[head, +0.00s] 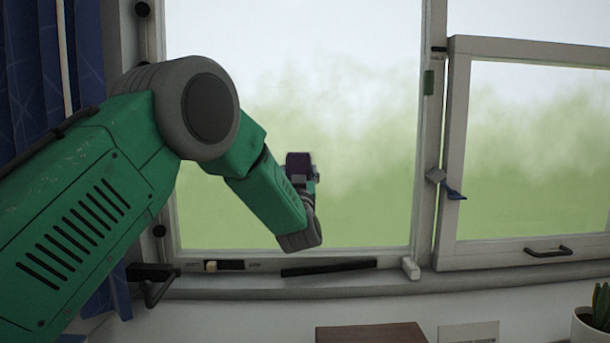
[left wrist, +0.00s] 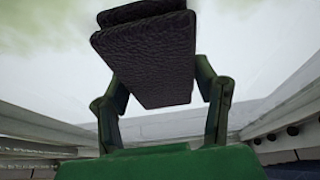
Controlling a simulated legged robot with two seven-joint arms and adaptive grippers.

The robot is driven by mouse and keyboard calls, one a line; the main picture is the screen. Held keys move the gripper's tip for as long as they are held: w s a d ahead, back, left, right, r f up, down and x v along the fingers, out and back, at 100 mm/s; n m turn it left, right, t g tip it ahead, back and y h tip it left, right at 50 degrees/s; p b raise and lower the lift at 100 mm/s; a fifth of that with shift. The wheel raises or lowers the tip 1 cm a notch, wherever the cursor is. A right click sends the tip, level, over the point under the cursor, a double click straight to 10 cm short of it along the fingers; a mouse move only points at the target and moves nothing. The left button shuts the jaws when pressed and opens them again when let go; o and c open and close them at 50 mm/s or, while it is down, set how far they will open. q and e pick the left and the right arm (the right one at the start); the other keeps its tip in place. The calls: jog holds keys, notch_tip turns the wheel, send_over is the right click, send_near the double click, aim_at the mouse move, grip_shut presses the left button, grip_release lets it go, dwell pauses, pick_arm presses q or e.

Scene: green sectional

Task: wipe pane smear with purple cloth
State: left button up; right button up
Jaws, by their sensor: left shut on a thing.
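The purple cloth (head: 299,158) looks like a dark folded pad, held up in front of the large left window pane (head: 370,110). My left gripper (head: 302,173) is shut on the cloth, low and near the middle of that pane. In the left wrist view the dark cloth (left wrist: 155,60) sits between the two green fingers of the gripper (left wrist: 165,85). I cannot tell whether the cloth touches the glass. No smear stands out clearly from the blurred pale and green background. My right gripper is not in view.
The sill (head: 340,284) runs below the pane, with a black bar (head: 328,268) at the frame's bottom. At right is a second sash (head: 455,150) with a handle (head: 548,252). A blue curtain (head: 25,80) hangs at left. A potted plant (head: 592,322) stands at lower right.

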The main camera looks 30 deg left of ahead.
aim_at(344, 159)
pick_arm(q)
jog(key=shift+s+a+r+p, duration=0.15)
jog(key=shift+s+a+r, duration=0.15)
jog(key=shift+a, duration=0.25)
jog(key=shift+s+a+r+p, duration=0.1)
jog(key=shift+s+a+r, duration=0.25)
jog(key=shift+a, duration=0.15)
jog(key=shift+s+a+r+p, duration=0.15)
jog(key=shift+s+a+r, duration=0.15)
jog(key=shift+a, duration=0.25)
jog(key=shift+w+d+f, duration=0.1)
jog(key=shift+w+d, duration=0.6)
jog(key=shift+d, duration=0.4)
jog(key=shift+w+d+r, duration=0.1)
jog(key=shift+w+d, duration=0.55)
jog(key=shift+d, duration=0.5)
jog(key=shift+w+d+f, duration=0.1)
jog(key=shift+w+d, duration=0.6)
jog(key=shift+d, duration=0.4)
jog(key=shift+w+d+p, duration=0.2)
jog(key=shift+w+d, duration=0.3)
jog(key=shift+d, duration=0.25)
jog(key=shift+w+d+p, duration=0.15)
jog(key=shift+w+d, duration=0.3)
jog(key=shift+d, duration=0.3)
jog(key=shift+w+d, duration=0.55)
jog(key=shift+d, duration=0.35)
jog(key=shift+w+d, duration=0.5)
jog(key=shift+d, duration=0.35)
jog(key=shift+s, duration=0.15)
